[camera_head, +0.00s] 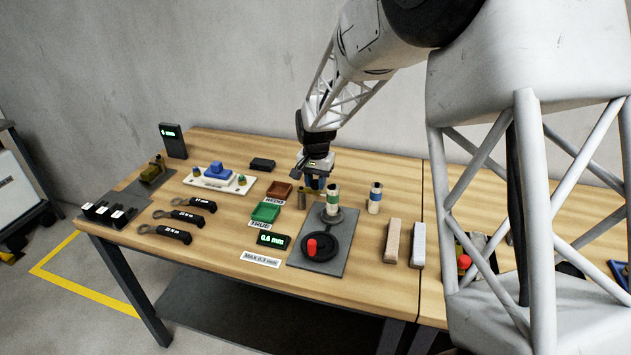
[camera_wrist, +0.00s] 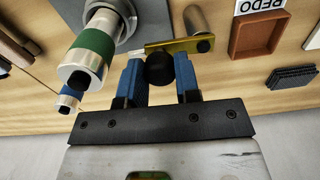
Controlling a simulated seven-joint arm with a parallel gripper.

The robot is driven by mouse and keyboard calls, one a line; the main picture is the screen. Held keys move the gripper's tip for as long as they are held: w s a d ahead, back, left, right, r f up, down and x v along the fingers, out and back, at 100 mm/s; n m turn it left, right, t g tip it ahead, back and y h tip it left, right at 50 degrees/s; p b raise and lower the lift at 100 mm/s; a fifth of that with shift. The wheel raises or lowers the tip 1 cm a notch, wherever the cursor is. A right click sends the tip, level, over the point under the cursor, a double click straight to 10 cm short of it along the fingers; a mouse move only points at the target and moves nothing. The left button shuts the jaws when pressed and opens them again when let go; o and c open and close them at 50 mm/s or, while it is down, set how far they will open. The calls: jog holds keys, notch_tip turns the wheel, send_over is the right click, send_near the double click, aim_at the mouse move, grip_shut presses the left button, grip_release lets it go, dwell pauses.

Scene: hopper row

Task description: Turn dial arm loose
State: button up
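The dial arm is a flat brass-coloured bar (camera_wrist: 180,45) with a black ball knob (camera_wrist: 160,68), reaching toward a grey metal post (camera_wrist: 197,20). In the head view the brass part (camera_head: 304,190) shows beside my gripper (camera_head: 317,182). My gripper's blue fingers (camera_wrist: 161,72) stand on either side of the black knob in the wrist view, very close to it; I cannot tell whether they press on it. A silver cylinder with a green band (camera_wrist: 88,55) stands left of the fingers, upright on the fixture plate (camera_head: 340,262) in the head view.
A black handwheel with a red knob (camera_head: 312,247) is at the plate's front. A display reading 0.6 mm (camera_head: 273,241) stands to its left, near the green tray (camera_head: 265,212) and the brown REDO tray (camera_head: 279,190). Another banded cylinder (camera_head: 375,198) and two blocks (camera_head: 392,241) stand to the right.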

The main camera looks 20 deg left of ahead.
grip_shut()
jog(key=shift+s+m, duration=0.15)
jog(key=shift+m, duration=0.15)
jog(key=s+a+m, duration=0.4)
jog(key=m, duration=1.2)
jog(key=shift+a+m, duration=0.3)
jog(key=shift+a, duration=0.05)
dwell(0.4)
jog(key=o, duration=0.6)
grip_release()
